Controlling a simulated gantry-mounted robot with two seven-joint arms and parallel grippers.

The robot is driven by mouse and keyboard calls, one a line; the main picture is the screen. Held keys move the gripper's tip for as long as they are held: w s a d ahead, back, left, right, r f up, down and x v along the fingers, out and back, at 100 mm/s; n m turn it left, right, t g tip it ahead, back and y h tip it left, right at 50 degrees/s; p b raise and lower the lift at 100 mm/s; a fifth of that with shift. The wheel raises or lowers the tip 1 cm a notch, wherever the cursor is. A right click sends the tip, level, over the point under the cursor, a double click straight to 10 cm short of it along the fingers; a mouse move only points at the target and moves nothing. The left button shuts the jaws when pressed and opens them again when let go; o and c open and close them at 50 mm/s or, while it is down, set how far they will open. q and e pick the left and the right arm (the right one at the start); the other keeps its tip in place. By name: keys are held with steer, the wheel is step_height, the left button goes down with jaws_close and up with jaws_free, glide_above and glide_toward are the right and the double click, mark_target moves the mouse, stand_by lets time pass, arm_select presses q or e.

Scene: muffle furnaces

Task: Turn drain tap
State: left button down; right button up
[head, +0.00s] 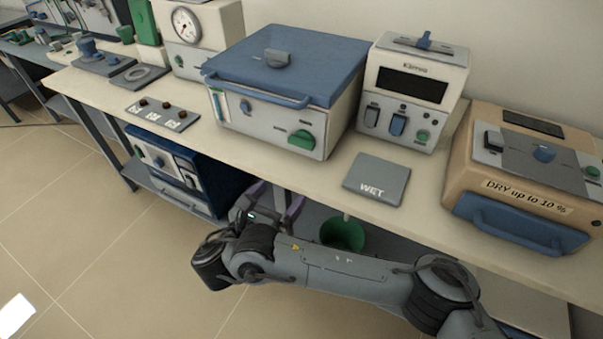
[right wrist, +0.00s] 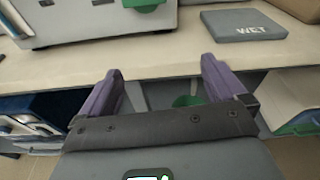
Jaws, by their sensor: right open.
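A white box with a blue lid (head: 285,62) stands on the bench. A green tap-like handle (head: 301,139) is low on the right of its front face; I take it as the drain tap. The handle also shows, cut off by the top edge, in the right wrist view (right wrist: 148,5). My right gripper (head: 277,197) is open, with purple fingers (right wrist: 160,72) apart and nothing between them. It is in front of the bench edge, below and apart from the handle. My left gripper is not in view.
A grey "WET" pad (head: 366,193) lies on the bench right of the box. A green bucket (head: 343,234) stands under the bench behind my right arm. A blue-fronted unit (head: 172,165) sits on the lower shelf. A tan "DRY" box (head: 528,165) stands right.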

mark_target(299, 144)
steer(key=w+d+r+b, duration=0.1)
steer(key=w+b, duration=0.2)
steer(key=w+d+r+t+b, duration=0.1)
steer(key=w+r+b, duration=0.1)
steer(key=w+b, duration=0.1)
steer(key=w+d+r+m+t+b, duration=0.1)
steer(key=w+d+b, duration=0.1)
steer(key=w+b, duration=0.1)
steer(key=shift+w+r+h, duration=0.15)
steer(key=shift+w+h, duration=0.15)
steer(key=shift+w, duration=0.35)
steer(key=shift+b+x, duration=0.5)
steer(key=shift+x, duration=0.3)
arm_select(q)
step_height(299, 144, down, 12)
arm_select(e)
steer(key=shift+r, duration=0.1)
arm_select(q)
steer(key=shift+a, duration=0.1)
arm_select(e)
steer(key=shift+a, duration=0.1)
steer(key=c, duration=1.1)
steer(key=shift+o, duration=0.2)
